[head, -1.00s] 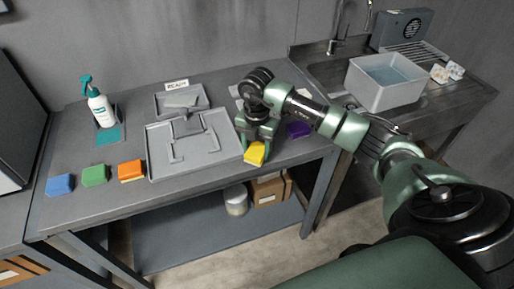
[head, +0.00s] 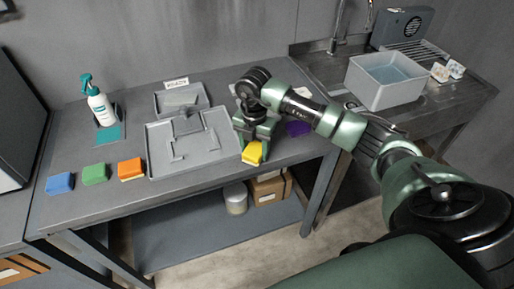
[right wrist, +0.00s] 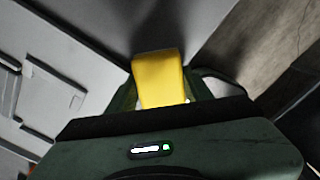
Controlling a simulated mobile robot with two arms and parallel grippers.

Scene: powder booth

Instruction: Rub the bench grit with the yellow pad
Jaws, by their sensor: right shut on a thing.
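The yellow pad (head: 252,153) is between the fingers of my right gripper (head: 254,142), near the bench's front edge, right of the grey tray. My right gripper is shut on it. In the right wrist view the pad (right wrist: 159,78) sticks out beyond the fingers (right wrist: 160,98). The pad is on or just above the bench (head: 75,208); I cannot tell whether it touches. I cannot make out the grit; the arm and gripper hide part of the bench there. My left gripper is not in view.
A grey tray (head: 160,170) with raised parts lies left of the gripper. Blue (head: 60,183), green (head: 95,174) and orange (head: 131,169) pads line the front left. A purple pad (head: 298,128) lies to the right. A spray bottle (head: 100,107) stands at the back left. A water tub (head: 384,84) stands by the sink.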

